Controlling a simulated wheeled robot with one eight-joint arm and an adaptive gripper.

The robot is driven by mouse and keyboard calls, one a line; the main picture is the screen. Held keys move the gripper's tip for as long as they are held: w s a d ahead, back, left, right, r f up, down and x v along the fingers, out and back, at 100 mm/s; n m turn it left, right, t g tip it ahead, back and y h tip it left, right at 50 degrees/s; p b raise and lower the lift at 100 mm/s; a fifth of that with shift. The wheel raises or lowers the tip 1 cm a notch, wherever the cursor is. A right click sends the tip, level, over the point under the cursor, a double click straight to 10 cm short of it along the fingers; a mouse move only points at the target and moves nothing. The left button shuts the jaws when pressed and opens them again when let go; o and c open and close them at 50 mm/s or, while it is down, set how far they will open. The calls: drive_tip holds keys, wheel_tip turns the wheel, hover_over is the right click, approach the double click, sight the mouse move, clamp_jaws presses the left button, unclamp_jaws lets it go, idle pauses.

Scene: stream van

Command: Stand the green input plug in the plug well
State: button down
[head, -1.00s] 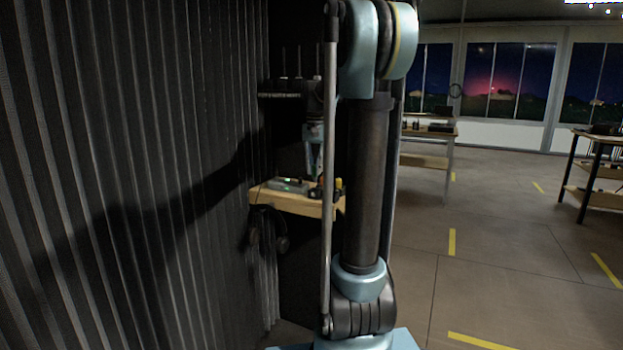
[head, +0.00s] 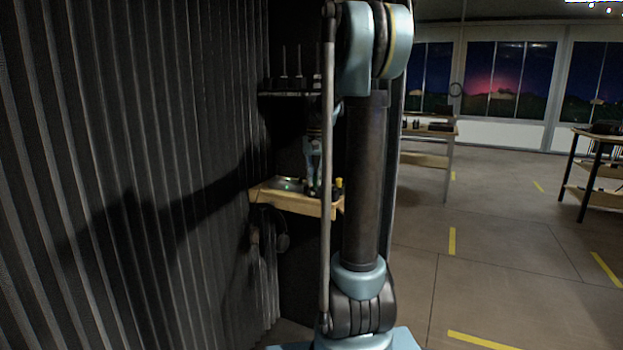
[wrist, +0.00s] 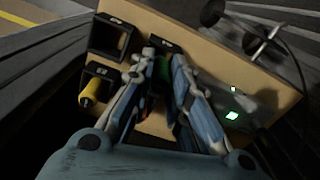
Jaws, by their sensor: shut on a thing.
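My gripper (wrist: 161,62) points down over the wooden bench and is shut on the green input plug (wrist: 163,72), of which only a dark green sliver shows between the fingers. A black square holder (wrist: 160,42) sits right at the fingertips. I cannot tell how far the plug is inside it. Two more black holders stand to its left. The far one (wrist: 110,38) looks empty, and the near one (wrist: 98,70) has a yellow plug (wrist: 90,92) at it. In the head view my gripper (head: 312,185) is low at the bench, partly hidden by my arm.
The wooden bench (head: 290,202) stands against the dark ribbed wall. A grey device with a lit green display (wrist: 232,115) lies right of the fingers. Headphones (wrist: 262,42) are beyond the bench edge. A shelf (head: 285,94) hangs above the bench.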

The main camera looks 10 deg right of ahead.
drive_tip(key=shift+f, duration=0.1)
drive_tip(key=c, duration=1.5)
unclamp_jaws()
drive_tip(key=shift+c, duration=0.2)
wheel_tip(320, 180, up, 13)
drive_tip(key=s+f+n, duration=0.1)
drive_tip(key=s+f, duration=0.3)
drive_tip(key=s, duration=0.3)
drive_tip(key=s+f+n+t, duration=0.1)
drive_tip(key=s+f, duration=0.3)
drive_tip(key=s, duration=0.3)
drive_tip(key=s+f+n, duration=0.1)
drive_tip(key=s+f, duration=0.3)
drive_tip(key=s, duration=0.3)
drive_tip(key=s+a+f+n+t, duration=0.1)
drive_tip(key=s+f+n, duration=0.1)
drive_tip(key=s+f, duration=1.1)
wheel_tip(320, 180, down, 4)
drive_tip(key=shift+s+a+f, duration=0.15)
drive_tip(key=shift+s, duration=0.25)
